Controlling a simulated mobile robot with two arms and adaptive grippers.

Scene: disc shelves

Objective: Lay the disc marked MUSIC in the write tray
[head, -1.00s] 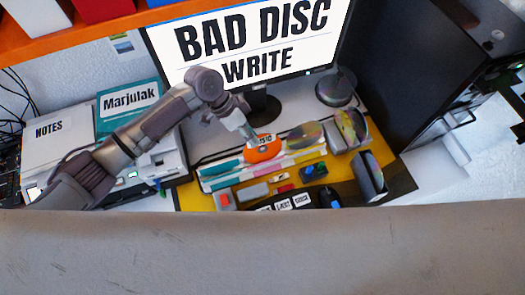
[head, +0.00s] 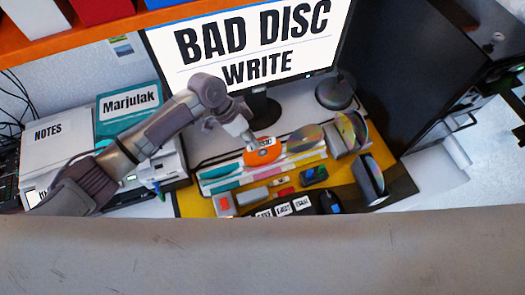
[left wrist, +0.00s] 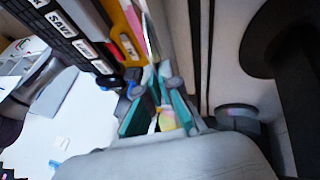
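The orange disc (head: 262,156) has a white label whose visible letters end in USIC. It sits on the striped, coloured rack (head: 222,185) below the monitor. My left gripper (head: 249,137) is just above the disc's back edge, pointing down at it; I cannot tell whether they touch. In the left wrist view its teal-padded fingers (left wrist: 163,100) stand apart, with pink and yellow colour showing between them and no orange disc visible. I cannot pick out a tray labelled write. My right gripper is not in view.
The monitor (head: 236,62) reads BAD DISC WRITE. More discs (head: 304,138) stand to the right, near a dark tower (head: 400,75). A mouse (head: 330,202) and labelled keys (head: 283,208) lie in front. A NOTES box (head: 55,150) and a teal Marjulak book (head: 128,112) are left.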

